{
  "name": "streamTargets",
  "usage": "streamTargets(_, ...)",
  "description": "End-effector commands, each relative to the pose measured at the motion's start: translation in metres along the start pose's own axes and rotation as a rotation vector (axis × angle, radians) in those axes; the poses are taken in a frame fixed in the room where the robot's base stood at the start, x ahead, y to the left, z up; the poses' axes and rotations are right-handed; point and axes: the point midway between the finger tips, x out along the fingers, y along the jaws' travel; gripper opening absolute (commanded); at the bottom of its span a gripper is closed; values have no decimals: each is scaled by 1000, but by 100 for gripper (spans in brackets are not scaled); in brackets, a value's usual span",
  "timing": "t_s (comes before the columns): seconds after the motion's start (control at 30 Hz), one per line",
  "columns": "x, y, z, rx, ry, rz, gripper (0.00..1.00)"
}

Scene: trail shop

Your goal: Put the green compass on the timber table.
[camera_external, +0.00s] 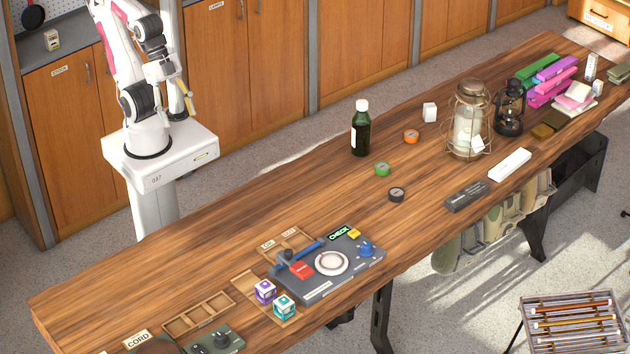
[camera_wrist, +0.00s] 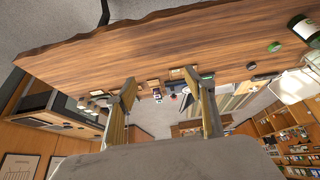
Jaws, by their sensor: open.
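The green compass (camera_external: 382,169) is a small round disc lying flat on the long timber table (camera_external: 230,220), right of the dark green bottle. A small green disc (camera_wrist: 274,46), likely the same compass, shows near the upper right of the wrist view. My gripper (camera_external: 187,103) is up beside my base at the left, behind the table and well away from the compass. In the wrist view my gripper (camera_wrist: 165,100) has its two fingers spread wide with nothing between them.
A dark green bottle (camera_external: 361,130), an orange disc (camera_external: 411,136) and a black disc (camera_external: 397,194) stand or lie near the compass. A wire lantern (camera_external: 468,122) is farther right. A grey device panel (camera_external: 328,262) sits in front. The table's left middle is mostly clear.

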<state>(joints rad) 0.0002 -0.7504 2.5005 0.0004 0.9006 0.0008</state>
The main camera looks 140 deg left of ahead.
Motion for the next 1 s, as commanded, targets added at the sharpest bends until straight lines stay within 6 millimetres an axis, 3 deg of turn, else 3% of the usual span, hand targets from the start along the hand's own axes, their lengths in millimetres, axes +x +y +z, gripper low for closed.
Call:
streamTargets(0.27, 0, 0, -2, -3, 2, 1, 54)
streamTargets(0.47, 5, 1, -18, -21, 16, 12, 54)
streamTargets(0.73, 24, -1, -68, -85, 68, 38, 54)
streamTargets(1.0, 51, -15, -125, -169, 137, 48, 54)
